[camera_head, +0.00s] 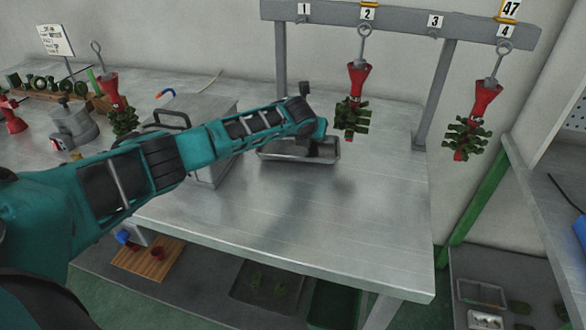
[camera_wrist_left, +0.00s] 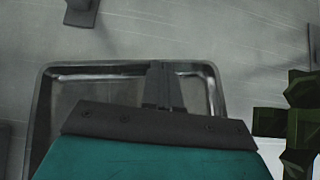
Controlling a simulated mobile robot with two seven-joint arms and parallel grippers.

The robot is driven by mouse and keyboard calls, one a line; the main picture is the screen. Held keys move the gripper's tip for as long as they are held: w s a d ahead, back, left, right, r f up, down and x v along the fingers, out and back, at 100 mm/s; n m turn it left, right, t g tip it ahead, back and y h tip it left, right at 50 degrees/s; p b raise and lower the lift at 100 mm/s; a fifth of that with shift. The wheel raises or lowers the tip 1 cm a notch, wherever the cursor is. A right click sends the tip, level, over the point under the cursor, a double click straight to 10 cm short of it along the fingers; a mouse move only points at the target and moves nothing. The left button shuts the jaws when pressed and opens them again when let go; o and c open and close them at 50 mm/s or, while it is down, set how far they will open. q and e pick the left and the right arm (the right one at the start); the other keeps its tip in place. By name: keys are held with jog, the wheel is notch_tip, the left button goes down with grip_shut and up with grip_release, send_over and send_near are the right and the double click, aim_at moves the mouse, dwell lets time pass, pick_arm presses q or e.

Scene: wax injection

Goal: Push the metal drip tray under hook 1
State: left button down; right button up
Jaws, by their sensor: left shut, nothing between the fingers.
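In the left wrist view the tray rim (camera_wrist_left: 45,100) shows around the gripper (camera_wrist_left: 162,85), whose fingers point toward the tray's far edge. I cannot tell whether they touch it. Hook 1 bears nothing that I can see. My right gripper is not in view.
A red and green wax tree (camera_head: 352,105) hangs from hook 2, close right of my gripper, and another (camera_head: 470,125) hangs from hook 4. A grey lidded box (camera_head: 212,110) stands left of the tray. The table front (camera_head: 330,235) is clear.

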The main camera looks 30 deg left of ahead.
pick_arm(q)
jog(key=shift+w+a+f, duration=0.1)
jog(key=shift+w+f, duration=0.1)
jog(key=shift+w, duration=0.1)
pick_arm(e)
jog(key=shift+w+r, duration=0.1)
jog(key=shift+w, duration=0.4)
pick_arm(q)
jog(key=shift+s, duration=0.1)
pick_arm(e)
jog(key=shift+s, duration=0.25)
pick_arm(q)
jog(key=shift+s+r, duration=0.15)
jog(key=shift+r, duration=0.05)
jog(key=p+v, duration=0.2)
jog(key=v, duration=1)
jog(key=shift+r+p, duration=0.25)
jog(key=shift+p, duration=0.05)
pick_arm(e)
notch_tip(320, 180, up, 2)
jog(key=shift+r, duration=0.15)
pick_arm(q)
jog(key=shift+s+d, duration=0.1)
jog(key=shift+d, duration=0.1)
